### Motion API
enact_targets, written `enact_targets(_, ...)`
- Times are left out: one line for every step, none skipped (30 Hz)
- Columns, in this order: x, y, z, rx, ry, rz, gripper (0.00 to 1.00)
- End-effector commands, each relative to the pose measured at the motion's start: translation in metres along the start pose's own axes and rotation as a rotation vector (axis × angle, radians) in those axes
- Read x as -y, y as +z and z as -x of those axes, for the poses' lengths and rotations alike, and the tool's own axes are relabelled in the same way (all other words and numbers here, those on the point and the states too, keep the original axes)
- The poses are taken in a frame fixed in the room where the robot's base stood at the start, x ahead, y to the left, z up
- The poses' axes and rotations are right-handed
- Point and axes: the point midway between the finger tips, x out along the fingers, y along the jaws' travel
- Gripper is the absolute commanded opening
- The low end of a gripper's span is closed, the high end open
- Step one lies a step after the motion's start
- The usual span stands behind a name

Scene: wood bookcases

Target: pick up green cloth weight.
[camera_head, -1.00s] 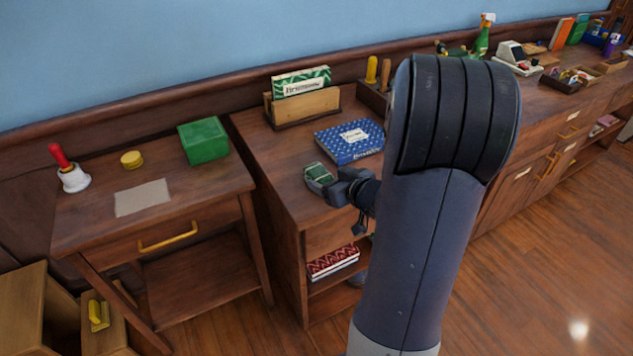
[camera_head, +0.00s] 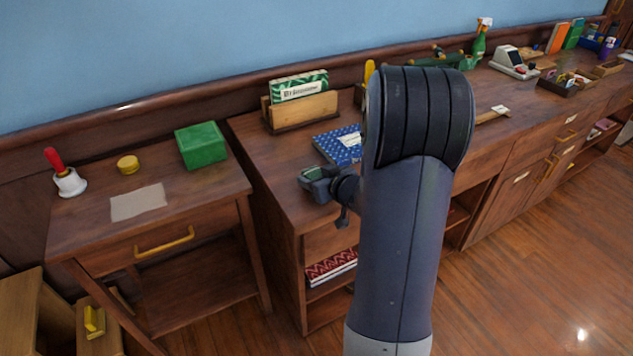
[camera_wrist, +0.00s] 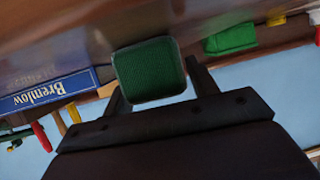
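The green cloth weight (camera_head: 313,172) is a small dark green padded block with rounded corners, near the front left corner of the middle cabinet's top. My gripper (camera_head: 308,184) is at the weight and covers part of it in the head view. In the wrist view the weight (camera_wrist: 150,70) sits between the two fingers of my gripper (camera_wrist: 155,75), one on each side and close to its edges. I cannot tell whether the fingers press on it, or whether its underside touches the wood.
A blue patterned box (camera_head: 338,145) lies behind the gripper, partly hidden by my arm. A wooden holder (camera_head: 303,111) with a green-and-white packet stands at the back. The side table at left holds a green box (camera_head: 201,144), a yellow tin (camera_head: 128,165) and a handbell (camera_head: 68,182).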

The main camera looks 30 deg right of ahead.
Motion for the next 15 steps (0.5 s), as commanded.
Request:
enact_targets(0.0000,0.0000,0.0001,0.000,0.000,0.000,0.51)
enact_targets(0.0000,0.0000,0.0001,0.000,0.000,0.000,0.49)
enact_targets(0.0000,0.0000,0.0002,0.000,0.000,0.000,0.46)
enact_targets(0.0000,0.0000,0.0002,0.000,0.000,0.000,0.43)
enact_targets(0.0000,0.0000,0.0002,0.000,0.000,0.000,0.41)
enact_targets(-0.0001,0.0000,0.0002,0.000,0.000,0.000,0.37)
enact_targets(0.0000,0.0000,0.0002,0.000,0.000,0.000,0.35)
enact_targets(0.0000,0.0000,0.0002,0.000,0.000,0.000,0.32)
enact_targets(0.0000,-0.0001,0.0002,0.000,0.000,0.000,0.29)
enact_targets(0.0000,-0.0001,0.0002,0.000,0.000,0.000,0.27)
enact_targets(0.0000,-0.0001,0.0002,0.000,0.000,0.000,0.24)
enact_targets(0.0000,-0.0001,0.0002,0.000,0.000,0.000,0.21)
enact_targets(0.0000,-0.0001,0.0002,0.000,0.000,0.000,0.19)
enact_targets(0.0000,-0.0001,0.0002,0.000,0.000,0.000,0.16)
enact_targets(0.0000,-0.0001,0.0002,0.000,0.000,0.000,0.13)
